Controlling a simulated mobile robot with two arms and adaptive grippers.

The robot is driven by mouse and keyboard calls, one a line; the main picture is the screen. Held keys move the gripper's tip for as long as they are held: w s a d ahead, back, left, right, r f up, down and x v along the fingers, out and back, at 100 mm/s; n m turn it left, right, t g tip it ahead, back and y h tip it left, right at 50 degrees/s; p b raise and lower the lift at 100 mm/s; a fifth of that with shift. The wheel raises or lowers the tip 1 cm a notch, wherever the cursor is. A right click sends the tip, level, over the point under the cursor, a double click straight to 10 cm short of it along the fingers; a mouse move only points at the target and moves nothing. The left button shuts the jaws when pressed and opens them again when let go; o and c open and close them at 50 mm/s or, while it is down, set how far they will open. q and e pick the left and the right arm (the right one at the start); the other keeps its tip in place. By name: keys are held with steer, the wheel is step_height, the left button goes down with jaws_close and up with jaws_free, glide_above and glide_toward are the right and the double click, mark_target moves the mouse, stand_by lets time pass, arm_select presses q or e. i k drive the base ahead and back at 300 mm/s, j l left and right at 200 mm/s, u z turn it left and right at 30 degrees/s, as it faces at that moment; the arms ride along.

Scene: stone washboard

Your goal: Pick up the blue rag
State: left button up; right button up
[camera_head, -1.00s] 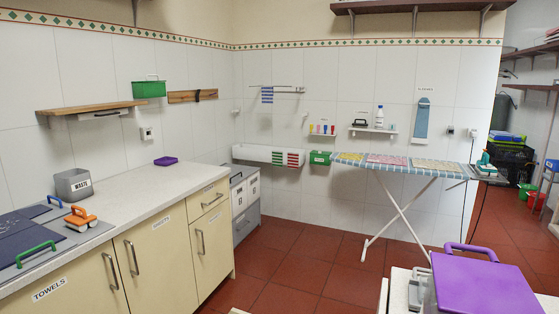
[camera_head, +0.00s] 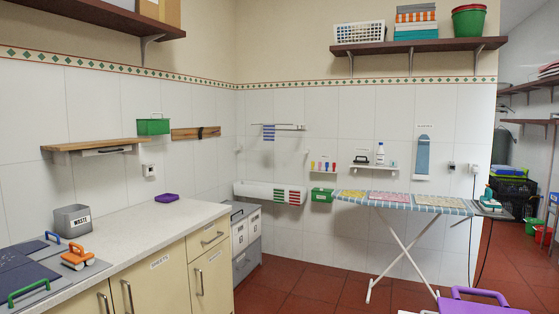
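A small blue-and-white striped cloth (camera_head: 268,132) hangs from a rail (camera_head: 290,127) on the back wall. It is the only blue hanging cloth I can make out, but I cannot tell for sure that it is the blue rag. Neither of my grippers shows in the head view.
An ironing board (camera_head: 400,202) with folded cloths stands at the back right. A purple lid (camera_head: 480,304) is at the bottom right. Red floor (camera_head: 300,285) is free between them.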

mark_target(269, 130)
steer(key=i+j, duration=0.15)
steer(key=j, duration=0.25)
steer(key=i+j+z, duration=0.1)
steer(key=j, duration=0.3)
steer(key=i+j, duration=0.25)
steer(key=j, duration=0.15)
steer(key=i+j, duration=0.15)
steer(key=j, duration=0.25)
steer(key=i+z, duration=0.25)
steer(key=i, duration=0.25)
steer(key=i+j+z, duration=0.1)
steer(key=i+z, duration=0.15)
steer(key=i, duration=0.25)
steer(key=i+j+z, duration=0.25)
steer(key=i, duration=0.25)
steer(key=i+l, duration=0.1)
steer(key=i, duration=1.55)
